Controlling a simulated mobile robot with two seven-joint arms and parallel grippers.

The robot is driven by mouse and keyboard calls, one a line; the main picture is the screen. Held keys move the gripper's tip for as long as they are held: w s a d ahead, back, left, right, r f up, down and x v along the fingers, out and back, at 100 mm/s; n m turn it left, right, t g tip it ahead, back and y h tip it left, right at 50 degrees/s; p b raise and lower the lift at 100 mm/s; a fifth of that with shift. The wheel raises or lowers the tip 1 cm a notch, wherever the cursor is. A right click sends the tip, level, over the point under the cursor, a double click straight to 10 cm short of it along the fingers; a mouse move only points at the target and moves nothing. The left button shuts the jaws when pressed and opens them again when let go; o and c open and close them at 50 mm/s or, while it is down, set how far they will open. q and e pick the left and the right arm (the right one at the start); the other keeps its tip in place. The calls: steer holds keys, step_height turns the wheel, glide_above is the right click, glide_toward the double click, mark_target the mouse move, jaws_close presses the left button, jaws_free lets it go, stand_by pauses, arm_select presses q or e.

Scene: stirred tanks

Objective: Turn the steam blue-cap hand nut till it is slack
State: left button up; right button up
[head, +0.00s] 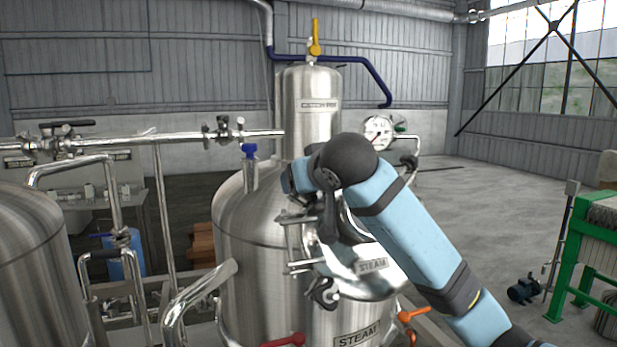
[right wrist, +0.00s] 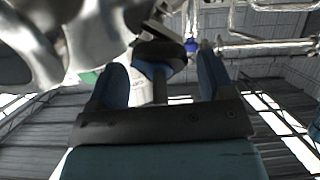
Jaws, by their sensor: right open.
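The steam tank (head: 255,255) is a steel vessel with STEAM plates on its lid and wall. A blue cap (head: 249,150) tops a short neck on its upper left; a small blue part, likely this cap, also shows in the right wrist view (right wrist: 190,46). My right gripper (right wrist: 163,78) is open over the tank; in the head view my own wrist mostly hides it. A dark rounded knob (right wrist: 160,50), likely the hand nut, lies between or just beyond its fingertips with a pale stem below. I cannot tell contact. My left gripper is out of view.
A steel pipe with valves (head: 180,138) runs behind the tank at left. A catch-pot column (head: 312,105) rises behind. Another dark hand nut (head: 325,292) is at the lid's front. A second tank (head: 30,260) stands left.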

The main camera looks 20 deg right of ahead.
steer(key=shift+c, duration=0.8)
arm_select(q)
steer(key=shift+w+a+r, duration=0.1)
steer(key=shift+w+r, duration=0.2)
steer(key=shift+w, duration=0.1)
arm_select(e)
steer(key=c, duration=0.8)
